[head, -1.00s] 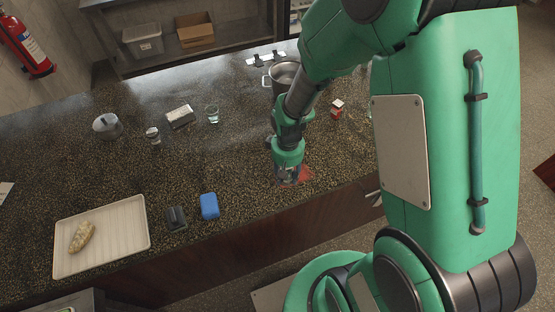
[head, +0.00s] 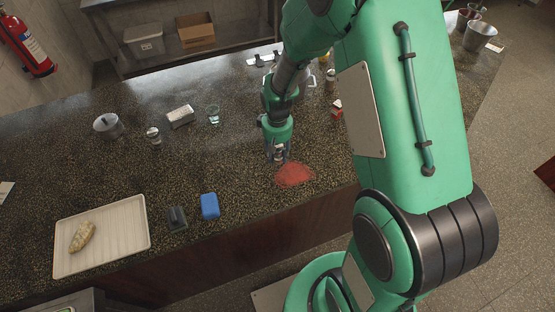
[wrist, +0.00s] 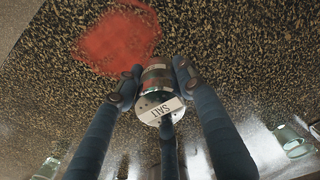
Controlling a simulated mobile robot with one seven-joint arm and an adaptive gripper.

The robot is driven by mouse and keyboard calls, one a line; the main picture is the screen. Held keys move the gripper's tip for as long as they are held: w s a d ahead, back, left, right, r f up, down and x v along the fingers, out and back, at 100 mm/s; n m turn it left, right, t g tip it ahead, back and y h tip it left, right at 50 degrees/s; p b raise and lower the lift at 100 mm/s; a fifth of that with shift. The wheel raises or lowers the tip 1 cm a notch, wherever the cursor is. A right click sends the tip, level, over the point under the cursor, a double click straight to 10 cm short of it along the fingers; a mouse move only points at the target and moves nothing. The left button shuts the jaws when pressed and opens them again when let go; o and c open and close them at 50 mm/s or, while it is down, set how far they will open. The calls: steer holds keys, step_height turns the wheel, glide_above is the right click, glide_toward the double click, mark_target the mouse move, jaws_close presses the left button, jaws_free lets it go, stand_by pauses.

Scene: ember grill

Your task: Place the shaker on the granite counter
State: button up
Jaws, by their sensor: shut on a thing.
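The shaker (wrist: 157,98) is a small metal cylinder with a label reading SALT, seen in the wrist view between my fingers. My gripper (head: 278,158) is shut on it, low over the granite counter (head: 240,165). The shaker also shows in the head view (head: 279,154), partly hidden by the fingers. I cannot tell whether its base touches the counter. A red patch (head: 294,174) lies on the counter just to the right of the gripper; it fills the upper left of the wrist view (wrist: 118,40).
A blue block (head: 209,206) and a dark block (head: 177,218) lie near the front edge, beside a pale tray (head: 135,205) with a loaf. A glass (head: 213,114), a white box (head: 180,116), another small shaker (head: 153,135) and a metal pot (head: 108,126) stand left. Counter left of the gripper is clear.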

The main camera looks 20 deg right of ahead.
mark_target(278, 160)
steer(key=shift+f, duration=1.75)
steer(key=shift+f, duration=0.2)
steer(key=o, duration=1.2)
steer(key=shift+r, duration=0.15)
step_height(278, 160, up, 12)
steer(key=shift+r, duration=0.1)
